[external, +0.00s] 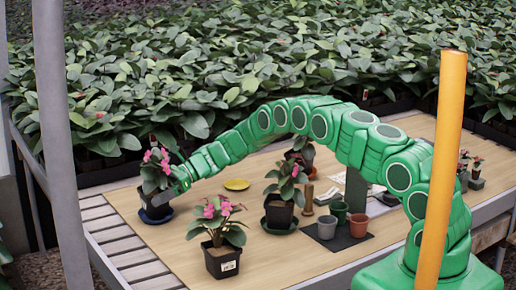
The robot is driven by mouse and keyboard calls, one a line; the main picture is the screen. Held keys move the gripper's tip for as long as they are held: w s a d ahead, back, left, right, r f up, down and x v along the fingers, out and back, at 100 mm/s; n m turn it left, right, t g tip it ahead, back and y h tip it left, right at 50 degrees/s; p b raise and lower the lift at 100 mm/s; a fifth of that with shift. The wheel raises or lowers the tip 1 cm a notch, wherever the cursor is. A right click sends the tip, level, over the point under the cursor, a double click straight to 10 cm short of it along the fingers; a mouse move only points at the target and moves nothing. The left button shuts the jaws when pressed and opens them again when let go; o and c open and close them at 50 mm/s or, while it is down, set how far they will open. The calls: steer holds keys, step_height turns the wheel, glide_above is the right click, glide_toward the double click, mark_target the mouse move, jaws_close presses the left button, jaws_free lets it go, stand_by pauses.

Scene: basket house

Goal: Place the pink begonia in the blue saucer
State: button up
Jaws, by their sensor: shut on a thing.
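A pink begonia (154,183) in a dark pot is at the left end of the table. My gripper (172,184) is shut on it, reaching in from the right at the pot and lower leaves. The fingertips are partly hidden by leaves. The blue saucer (148,219) shows as a dark blue rim directly below the pot. The pot looks upright and over the saucer; I cannot tell if it rests on it or hangs just above.
Another pink-flowered plant (221,262) stands at the front. A potted plant on a green saucer (279,229), a yellow saucer (237,185) and several small pots (327,228) on a dark mat share the wooden table (165,250). A yellow post (440,170) stands at right.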

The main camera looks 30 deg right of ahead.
steer(key=shift+f, duration=0.3)
steer(key=o, duration=0.9)
steer(key=shift+c, duration=0.2)
steer(key=shift+r, duration=0.1)
steer(key=shift+r, duration=0.15)
steer(key=v, duration=1.2)
steer(key=shift+r, duration=0.1)
